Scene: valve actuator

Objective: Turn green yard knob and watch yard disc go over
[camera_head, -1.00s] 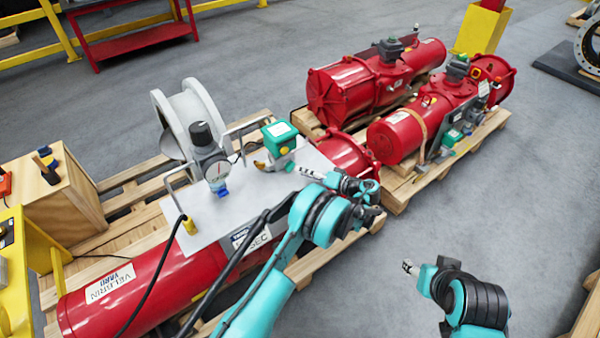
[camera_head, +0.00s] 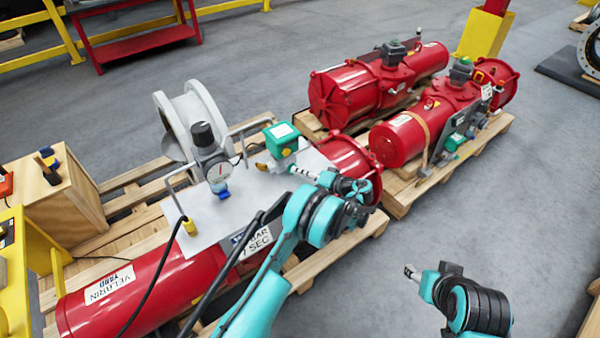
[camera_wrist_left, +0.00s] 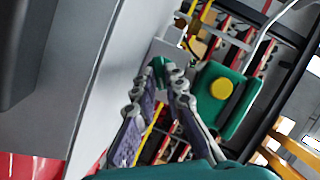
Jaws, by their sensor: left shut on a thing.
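My left gripper (camera_head: 292,169) reaches in from the right, just below this box. In the left wrist view, its fingers (camera_wrist_left: 164,80) are shut on a small green piece, apparently the green knob (camera_wrist_left: 158,70), mostly hidden by the fingertips. Beside it is a green housing with a yellow round disc (camera_wrist_left: 221,88); I cannot tell whether this is the yard disc. My right gripper (camera_head: 411,271) hangs over bare floor; its fingers are too small to judge.
A dial gauge with a black knob (camera_head: 203,134) and a grey flanged wheel (camera_head: 190,115) stand left of the green box. Dark cables run across the near actuator. Two more red actuators (camera_head: 405,138) lie on a pallet behind.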

